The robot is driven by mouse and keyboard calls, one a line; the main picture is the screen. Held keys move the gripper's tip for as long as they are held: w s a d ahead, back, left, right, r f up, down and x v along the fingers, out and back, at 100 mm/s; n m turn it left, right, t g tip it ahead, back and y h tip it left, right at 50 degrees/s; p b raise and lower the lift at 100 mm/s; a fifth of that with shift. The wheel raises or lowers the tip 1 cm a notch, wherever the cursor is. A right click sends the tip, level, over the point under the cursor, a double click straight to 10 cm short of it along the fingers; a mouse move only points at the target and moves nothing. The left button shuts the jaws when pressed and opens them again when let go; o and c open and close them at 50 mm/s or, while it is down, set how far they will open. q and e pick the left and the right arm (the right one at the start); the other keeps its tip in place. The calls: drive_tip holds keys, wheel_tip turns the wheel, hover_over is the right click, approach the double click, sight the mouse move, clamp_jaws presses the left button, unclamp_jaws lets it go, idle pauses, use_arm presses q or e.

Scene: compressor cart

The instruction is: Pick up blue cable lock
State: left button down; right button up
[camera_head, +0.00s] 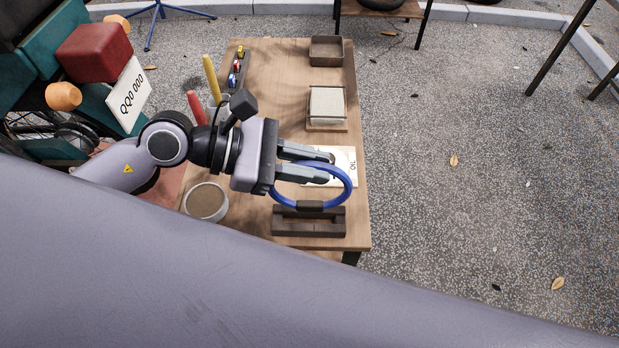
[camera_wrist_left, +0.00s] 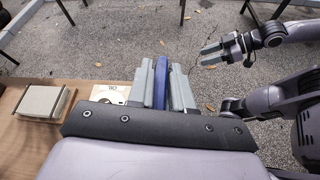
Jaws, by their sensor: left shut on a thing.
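The blue cable lock (camera_head: 348,188) is a blue ring with a dark clasp. My left gripper (camera_head: 322,168) is shut on it, the fingers pointing right over the table. In the left wrist view the blue cable lock (camera_wrist_left: 160,82) shows as a blue strip between the two grey fingers. In the head view its clasp side overlaps the back of a dark wooden stand (camera_head: 308,231); I cannot tell whether they touch. My right gripper (camera_wrist_left: 211,54) shows only in the left wrist view, off to the right, apart from the lock; its finger gap is unclear.
The wooden table (camera_head: 285,65) carries a white paper (camera_head: 346,160), a pale block-like stack (camera_head: 327,105), a brown tray (camera_head: 326,50), a round container (camera_head: 206,202) and small coloured items (camera_head: 236,66). A green cart (camera_head: 35,65) stands left. The pavement right is open.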

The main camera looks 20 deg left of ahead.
use_arm(q)
wheel_tip(320, 180, up, 14)
drive_tip(key=shift+f, duration=0.15)
drive_tip(key=shift+a+f, duration=0.1)
idle(1.1)
